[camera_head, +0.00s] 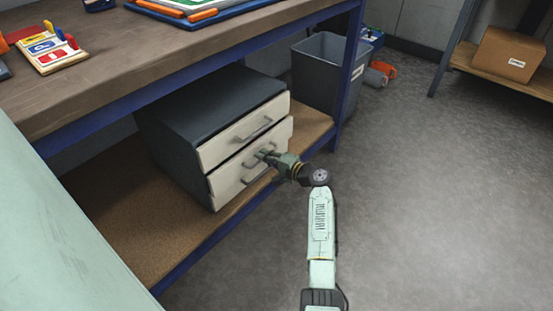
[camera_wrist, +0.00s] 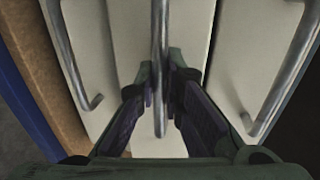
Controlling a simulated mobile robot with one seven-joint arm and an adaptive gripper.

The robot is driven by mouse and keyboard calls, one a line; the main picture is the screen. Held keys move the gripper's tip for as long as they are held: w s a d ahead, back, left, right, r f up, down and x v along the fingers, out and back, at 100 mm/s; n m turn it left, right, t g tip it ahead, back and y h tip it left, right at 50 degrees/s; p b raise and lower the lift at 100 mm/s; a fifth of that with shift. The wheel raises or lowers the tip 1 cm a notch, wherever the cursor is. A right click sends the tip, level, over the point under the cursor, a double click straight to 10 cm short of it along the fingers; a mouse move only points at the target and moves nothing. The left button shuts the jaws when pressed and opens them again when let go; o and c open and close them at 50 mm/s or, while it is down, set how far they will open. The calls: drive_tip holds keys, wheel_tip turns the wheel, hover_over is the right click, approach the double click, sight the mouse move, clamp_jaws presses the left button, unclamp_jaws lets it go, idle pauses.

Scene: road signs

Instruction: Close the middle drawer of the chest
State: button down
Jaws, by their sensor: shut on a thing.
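The chest (camera_head: 175,118) is a dark grey box with pale drawer fronts and metal bar handles, standing on the shelf under the workbench. My gripper (camera_head: 265,155) is at the middle drawer (camera_head: 279,136), in front of its handle. In the wrist view the middle handle (camera_wrist: 160,35) runs between the two fingers of my gripper (camera_wrist: 162,90), which are shut on it. Handles of the neighbouring drawers show on both sides, free of the fingers. The middle front looks close to the other fronts; I cannot tell exactly how far out it stands. My gripper partly hides the lower fronts.
The workbench top (camera_head: 130,75) overhangs the chest, with a blue post (camera_head: 350,75) to the right. A grey bin (camera_head: 325,72) stands behind that post. A cardboard box (camera_head: 508,53) sits on a shelf at the far right. The floor (camera_head: 430,190) on the right is clear.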

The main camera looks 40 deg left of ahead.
drive_tip(key=shift+w+a+b, duration=0.25)
drive_tip(key=shift+a+b, duration=0.1)
drive_tip(key=shift+a, duration=0.7)
drive_tip(key=shift+a+r, duration=0.1)
drive_tip(key=c, duration=1.7)
unclamp_jaws()
drive_tip(key=shift+s+a, duration=0.1)
drive_tip(key=shift+a, duration=0.05)
drive_tip(key=v, duration=0.7)
drive_tip(key=shift+d, duration=0.35)
